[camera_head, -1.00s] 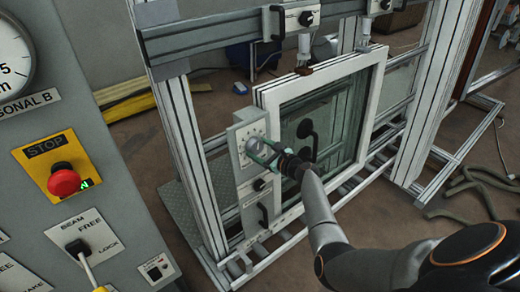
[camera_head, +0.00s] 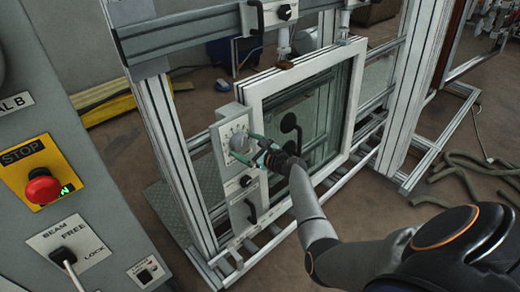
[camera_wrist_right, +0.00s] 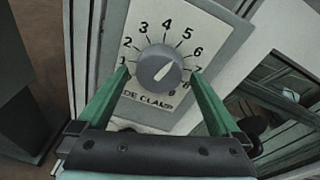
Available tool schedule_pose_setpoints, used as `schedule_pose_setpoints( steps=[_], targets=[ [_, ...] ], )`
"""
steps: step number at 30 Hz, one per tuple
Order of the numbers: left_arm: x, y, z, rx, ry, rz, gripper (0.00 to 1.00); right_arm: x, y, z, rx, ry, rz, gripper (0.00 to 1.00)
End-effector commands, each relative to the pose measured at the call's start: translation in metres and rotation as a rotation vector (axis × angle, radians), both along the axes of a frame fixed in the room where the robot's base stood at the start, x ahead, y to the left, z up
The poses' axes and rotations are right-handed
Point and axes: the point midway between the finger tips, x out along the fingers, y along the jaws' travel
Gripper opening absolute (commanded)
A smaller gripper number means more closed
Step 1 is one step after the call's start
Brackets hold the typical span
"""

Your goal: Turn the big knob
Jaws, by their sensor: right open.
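The big knob (camera_wrist_right: 160,68) is a round grey dial with a white pointer, on a light plate with numbers around it. In the right wrist view the pointer aims up and right, toward the numbers on the right side. The knob also shows in the head view (camera_head: 239,142), on the panel left of the window frame. My right gripper (camera_wrist_right: 160,75) is open, with one green finger on each side of the knob. I cannot tell whether the fingers touch it. It also shows in the head view (camera_head: 250,147). My left gripper is not in view.
Below the knob, the panel has a smaller black knob (camera_head: 246,181) and a black handle (camera_head: 251,211). A white window frame (camera_head: 256,110) stands right beside it. A control cabinet with a red stop button (camera_head: 43,187) is at the left.

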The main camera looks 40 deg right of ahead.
Motion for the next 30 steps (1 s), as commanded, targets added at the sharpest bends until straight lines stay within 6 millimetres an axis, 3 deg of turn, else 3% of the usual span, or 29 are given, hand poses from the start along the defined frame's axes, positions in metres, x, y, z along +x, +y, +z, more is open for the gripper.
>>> schedule_pose_setpoints(
  steps=[19,24,30],
  targets=[
    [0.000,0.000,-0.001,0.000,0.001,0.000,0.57,-0.095,-0.009,0.022,-0.001,0.002,0.001,1.00],
    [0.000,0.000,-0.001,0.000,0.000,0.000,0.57,-0.109,-0.010,0.027,0.000,0.001,0.000,1.00],
    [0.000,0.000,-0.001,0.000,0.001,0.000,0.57,-0.113,-0.011,0.028,0.000,0.001,0.001,1.00]
  ],
)
